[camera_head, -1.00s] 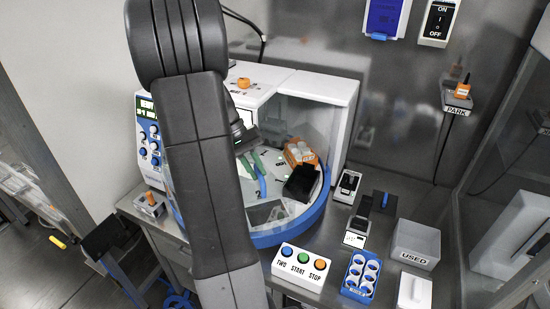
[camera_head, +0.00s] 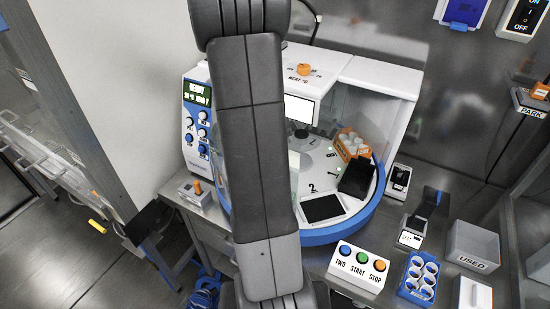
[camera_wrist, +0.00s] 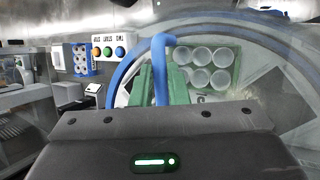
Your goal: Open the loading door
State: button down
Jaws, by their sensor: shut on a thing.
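The loading door is a clear curved panel on the white round-fronted machine (camera_head: 380,75). Its blue upright handle (camera_wrist: 159,68) stands between the green fingers of my gripper (camera_wrist: 165,84) in the wrist view. The fingers are shut on the handle. In the head view my arm hides the gripper, the handle and most of the door. A pale upright edge just right of my arm may be the door's edge; I cannot be sure. Right of it the opening shows a white deck with an orange rack (camera_head: 352,146), a black box (camera_head: 355,178) and a dark flat tray (camera_head: 323,208).
A blue rim (camera_head: 345,229) rings the machine's front. The button box (camera_head: 360,266), blue vial rack (camera_head: 418,278), USED bin (camera_head: 474,245) and a small scale (camera_head: 411,238) stand on the bench to the right. A knob box (camera_head: 195,192) sits left.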

jog(key=shift+w+r, duration=0.1)
jog(key=c, duration=1.4)
grip_release()
jog(key=b+v, duration=0.1)
jog(key=v, duration=1.2)
jog(key=shift+w+a+r, duration=0.15)
jog(key=shift+r, duration=0.15)
jog(key=p+x, duration=0.1)
jog(key=x, duration=1.3)
